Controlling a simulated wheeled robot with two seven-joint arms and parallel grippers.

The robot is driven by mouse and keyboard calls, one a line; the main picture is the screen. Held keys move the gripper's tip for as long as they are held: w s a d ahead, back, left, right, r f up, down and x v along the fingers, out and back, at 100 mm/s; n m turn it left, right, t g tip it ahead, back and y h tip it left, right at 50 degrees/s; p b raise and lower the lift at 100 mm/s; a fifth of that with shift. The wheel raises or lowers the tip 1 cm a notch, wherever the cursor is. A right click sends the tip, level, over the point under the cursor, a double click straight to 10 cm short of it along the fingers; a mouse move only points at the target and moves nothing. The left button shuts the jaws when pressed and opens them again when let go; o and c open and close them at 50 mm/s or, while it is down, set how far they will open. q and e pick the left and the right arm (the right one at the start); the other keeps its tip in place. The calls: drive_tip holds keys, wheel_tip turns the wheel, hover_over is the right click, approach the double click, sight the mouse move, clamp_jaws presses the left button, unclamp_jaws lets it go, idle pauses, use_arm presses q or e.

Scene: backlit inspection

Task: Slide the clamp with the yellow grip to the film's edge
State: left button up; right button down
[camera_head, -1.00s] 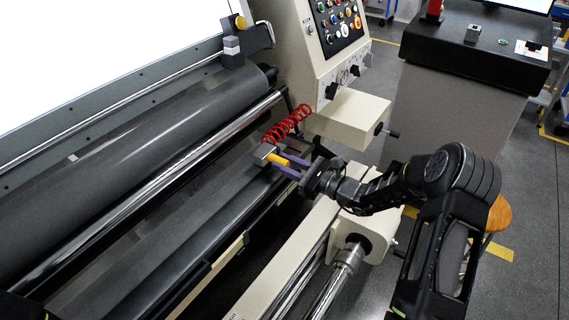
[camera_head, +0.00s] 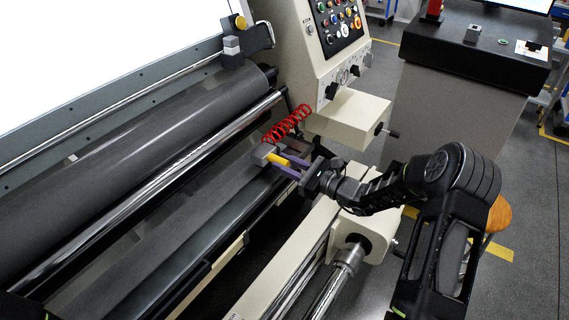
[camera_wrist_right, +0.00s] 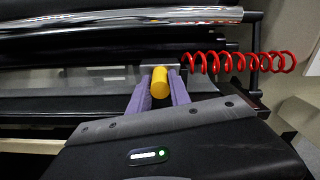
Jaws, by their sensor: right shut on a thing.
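The clamp's yellow grip (camera_head: 279,159) shows at the end of my right gripper (camera_head: 286,164). The clamp's grey block (camera_head: 262,153) sits just beyond the grip, on the rail below the chrome roller. In the right wrist view the yellow grip (camera_wrist_right: 160,82) stands between the two purple fingers of my right gripper (camera_wrist_right: 159,92), which are shut on it. The dark film (camera_head: 130,150) runs over the large roller, and a dark sheet also lies below the chrome roller; its exact edge is hard to make out. My left gripper is not in view.
A red coiled hose (camera_head: 287,124) hangs right beside the clamp, and it also shows in the right wrist view (camera_wrist_right: 238,62). A cream housing (camera_head: 345,118) stands to the right, under the control panel (camera_head: 338,22). A chrome roller (camera_head: 150,192) runs along behind the clamp.

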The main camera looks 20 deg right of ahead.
drive_tip(key=shift+w+d+f, duration=0.1)
drive_tip(key=shift+w+d, duration=0.1)
drive_tip(key=shift+d, duration=0.1)
drive_tip(key=w+d+b, duration=0.4)
drive_tip(key=d, duration=0.4)
drive_tip(key=shift+w, duration=0.35)
drive_tip(key=c, duration=1.2)
unclamp_jaws()
drive_tip(key=shift+b, duration=0.3)
